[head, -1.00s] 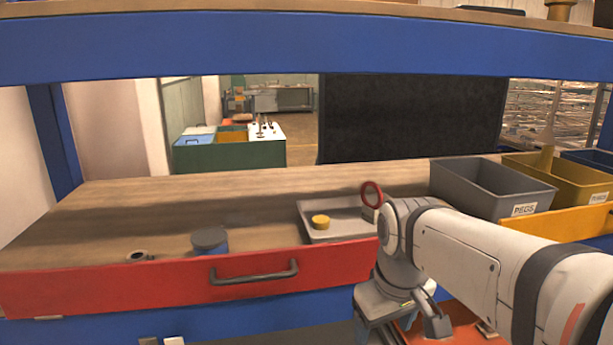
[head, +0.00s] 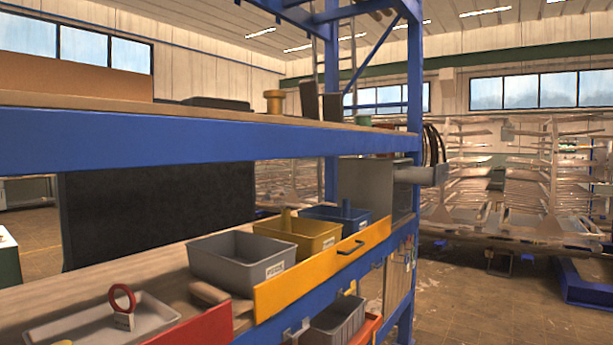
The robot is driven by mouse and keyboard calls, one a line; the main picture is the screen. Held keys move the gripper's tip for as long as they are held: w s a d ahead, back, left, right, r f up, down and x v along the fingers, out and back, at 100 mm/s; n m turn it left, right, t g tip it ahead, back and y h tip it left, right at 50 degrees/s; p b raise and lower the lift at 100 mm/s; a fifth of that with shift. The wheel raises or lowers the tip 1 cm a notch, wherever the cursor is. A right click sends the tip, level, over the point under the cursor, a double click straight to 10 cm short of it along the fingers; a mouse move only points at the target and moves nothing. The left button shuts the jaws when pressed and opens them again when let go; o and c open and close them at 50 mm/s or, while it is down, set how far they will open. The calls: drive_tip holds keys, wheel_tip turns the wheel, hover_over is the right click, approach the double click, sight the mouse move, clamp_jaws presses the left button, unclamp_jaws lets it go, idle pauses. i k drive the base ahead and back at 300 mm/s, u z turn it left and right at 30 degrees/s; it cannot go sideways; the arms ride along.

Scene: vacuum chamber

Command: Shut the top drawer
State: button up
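A grey cabinet (head: 376,187) stands at the right end of the middle shelf, beside the blue upright. A grey box-like part, which looks like a pulled-out drawer (head: 424,174), sticks out from it to the right past the upright. Its inside and handle cannot be made out. On the same shelf level, a yellow front (head: 325,268) with a dark handle and the end of a red front (head: 200,330) also show. My gripper is not in view.
A grey bin (head: 240,268), a yellow bin (head: 297,234) and a blue bin (head: 335,218) stand behind the yellow front. A grey tray (head: 65,327) holds a red ring piece (head: 122,298). Open floor (head: 480,300) lies right of the rack.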

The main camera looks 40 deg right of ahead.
sight(437, 175)
drive_tip(key=z, duration=0.4)
drive_tip(key=k, duration=1.35)
drive_tip(key=z, duration=1.15)
drive_tip(key=i, duration=1.25)
drive_tip(key=z, duration=0.85)
drive_tip(key=i, duration=1.55)
drive_tip(key=u, duration=0.2)
drive_tip(key=i, duration=1.55)
drive_tip(key=u, duration=0.85)
drive_tip(key=i, duration=0.6)
drive_tip(key=u, duration=0.3)
drive_tip(key=k, duration=0.7)
drive_tip(key=u, duration=0.45)
drive_tip(key=i, duration=0.15)
drive_tip(key=z, duration=0.3)
